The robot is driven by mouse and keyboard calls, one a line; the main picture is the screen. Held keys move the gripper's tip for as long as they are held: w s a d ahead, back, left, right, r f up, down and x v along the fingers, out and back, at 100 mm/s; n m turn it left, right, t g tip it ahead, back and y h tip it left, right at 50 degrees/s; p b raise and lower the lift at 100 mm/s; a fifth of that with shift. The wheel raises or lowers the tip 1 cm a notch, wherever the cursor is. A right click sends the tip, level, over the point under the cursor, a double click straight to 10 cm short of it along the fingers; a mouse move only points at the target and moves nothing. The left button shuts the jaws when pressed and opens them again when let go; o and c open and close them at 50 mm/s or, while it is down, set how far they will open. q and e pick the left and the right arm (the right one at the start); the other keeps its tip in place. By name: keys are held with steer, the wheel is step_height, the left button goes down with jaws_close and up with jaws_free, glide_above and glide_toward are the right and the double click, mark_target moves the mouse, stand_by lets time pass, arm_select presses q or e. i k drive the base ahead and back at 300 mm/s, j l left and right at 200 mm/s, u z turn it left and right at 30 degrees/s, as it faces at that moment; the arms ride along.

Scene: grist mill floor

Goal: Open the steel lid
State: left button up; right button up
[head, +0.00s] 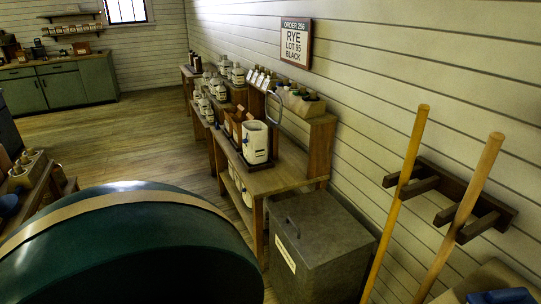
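A grey steel bin (308,275) stands on the floor at the lower middle right, close to the wall and the near end of the wooden bench. Its flat steel lid (325,228) lies shut on top. A dark bar handle (291,227) sits on the lid near its left edge. A pale label (285,254) is on the bin's left-facing side. The bottom of the bin is cut off by the frame. Neither of my grippers shows in the head view.
A large dark green round drum (130,260) with a tan band fills the lower left. The wooden bench (285,175) with white jugs runs along the wall. Two long wooden poles (400,200) (468,200) lean at a wall rack right of the bin. Open floor (130,140) lies beyond.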

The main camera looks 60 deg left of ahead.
mark_target(320, 230)
steer(key=u, duration=1.45)
steer(key=z, duration=0.25)
steer(key=i+j+z, duration=0.1)
steer(key=j+z, duration=0.7)
steer(key=z, duration=0.15)
steer(key=j+z, duration=0.35)
steer(key=j, duration=1.1)
steer(key=k+j+z, duration=0.1)
steer(key=j, duration=0.25)
steer(key=k+j, duration=0.15)
steer(key=j, duration=0.2)
steer(key=i+z, duration=0.05)
